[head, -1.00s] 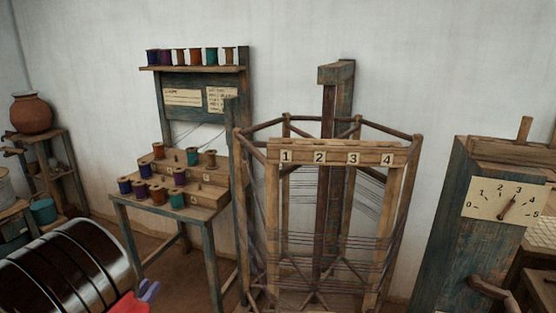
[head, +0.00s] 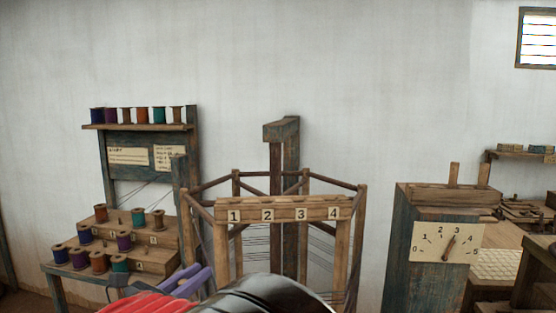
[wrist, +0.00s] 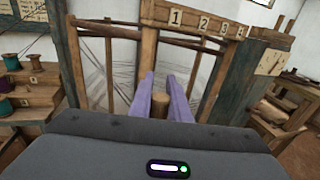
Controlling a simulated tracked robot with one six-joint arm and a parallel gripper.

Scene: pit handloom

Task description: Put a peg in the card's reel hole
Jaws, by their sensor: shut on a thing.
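My gripper (head: 183,279) has purple fingers and shows at the bottom of the head view, in front of and left of the reel. In the wrist view my gripper (wrist: 159,80) is shut on a wooden peg (wrist: 159,104), seen end-on between the fingers. The reel (head: 352,240) is a wooden frame with a board (head: 284,209) marked 1, 2, 3, 4, with notches or holes along its top. The board also shows at the top of the wrist view (wrist: 190,19), beyond my fingers. Two cards (head: 127,155) (head: 165,157) hang on the spool rack; their writing is too small to read.
A stepped stand (head: 130,247) with several thread spools is left of the reel. A dark box (head: 398,260) with a dial (head: 446,242) stands to the right, with two upright wooden posts (head: 455,175) near its top. Clear wall lies above the reel.

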